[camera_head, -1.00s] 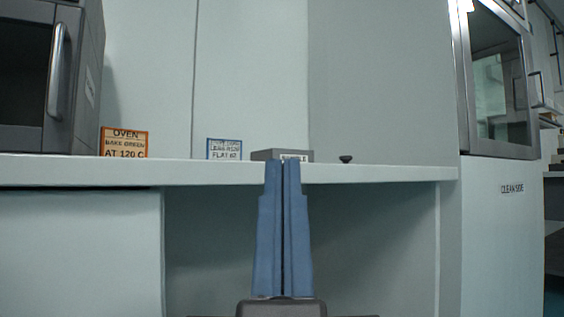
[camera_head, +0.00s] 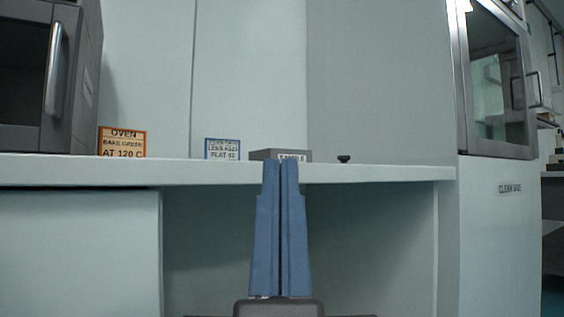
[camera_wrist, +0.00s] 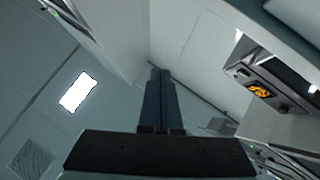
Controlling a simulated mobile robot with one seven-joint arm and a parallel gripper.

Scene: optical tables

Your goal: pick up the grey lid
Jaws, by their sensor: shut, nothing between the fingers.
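A low grey box (camera_head: 264,154) with a label reading SAMPLE stands on the bench shelf, seen nearly edge-on. A small dark knob-like piece (camera_head: 344,159) sits on the shelf to its right. I cannot tell which of these is or bears the grey lid; no flat lid face shows. My gripper (camera_head: 281,163) points up in front of the shelf edge, its blue fingers together and empty, with the tips overlapping the box's lower front in the picture. In the wrist view my gripper (camera_wrist: 160,72) is also shut, with nothing between the fingers.
The white shelf (camera_head: 400,173) has an open recess below. A grey oven (camera_head: 75,80) stands at left, beside an orange OVEN sign (camera_head: 122,142) and a blue sign (camera_head: 222,149). A glass-doored cabinet (camera_head: 497,80) is at right. A ceiling light (camera_wrist: 77,92) shows in the wrist view.

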